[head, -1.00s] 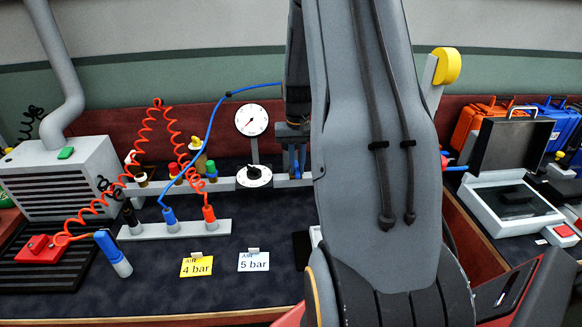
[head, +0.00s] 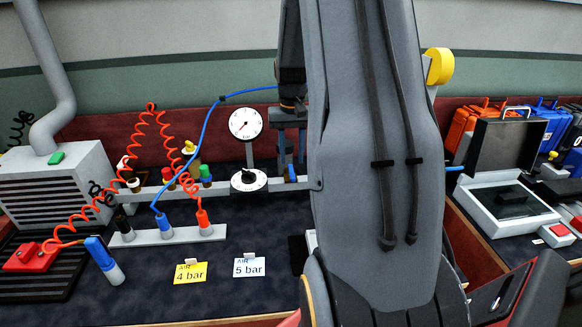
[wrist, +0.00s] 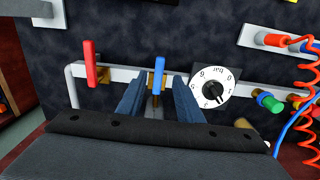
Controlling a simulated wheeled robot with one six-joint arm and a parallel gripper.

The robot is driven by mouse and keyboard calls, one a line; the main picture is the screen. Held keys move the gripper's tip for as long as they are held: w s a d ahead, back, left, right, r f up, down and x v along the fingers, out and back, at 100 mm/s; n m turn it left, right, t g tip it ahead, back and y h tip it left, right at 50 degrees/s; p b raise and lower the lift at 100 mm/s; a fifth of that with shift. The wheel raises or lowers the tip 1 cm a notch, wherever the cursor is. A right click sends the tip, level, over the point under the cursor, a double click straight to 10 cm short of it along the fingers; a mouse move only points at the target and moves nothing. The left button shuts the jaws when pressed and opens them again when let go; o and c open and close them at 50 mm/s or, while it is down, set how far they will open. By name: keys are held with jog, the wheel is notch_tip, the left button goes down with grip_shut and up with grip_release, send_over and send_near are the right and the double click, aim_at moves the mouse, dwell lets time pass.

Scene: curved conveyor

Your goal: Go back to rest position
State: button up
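My gripper (head: 291,158) is over the pipe at the back of the bench, partly hidden in the head view behind my large grey arm link. In the wrist view my gripper (wrist: 157,88) shows two grey-blue fingers set apart. An upright blue valve handle (wrist: 159,62) shows between and just beyond the fingers; I cannot tell whether they touch it. A red valve handle (wrist: 88,62) stands to the left. A white dial knob (wrist: 212,90) is to the right.
In the head view, a gauge (head: 246,123), coiled red hoses (head: 141,134) and a blue hose (head: 207,127) are left of my arm. A yellow card (head: 190,272) and white card (head: 249,267) stand in front. An open case (head: 495,205) is at right.

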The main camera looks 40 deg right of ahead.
jog(key=shift+r, duration=1.05)
jog(key=s+a+n, duration=0.2)
jog(key=s+a, duration=0.3)
jog(key=a, duration=0.4)
jog(key=s+a+f+n, duration=0.1)
jog(key=s+a, duration=0.3)
jog(key=a, duration=0.6)
jog(key=s+a+n+t, duration=0.1)
jog(key=s+a+n, duration=0.2)
jog(key=a, duration=0.7)
jog(key=s, duration=0.2)
jog(key=shift+s+f+n, duration=0.15)
jog(key=shift+s+n, duration=0.15)
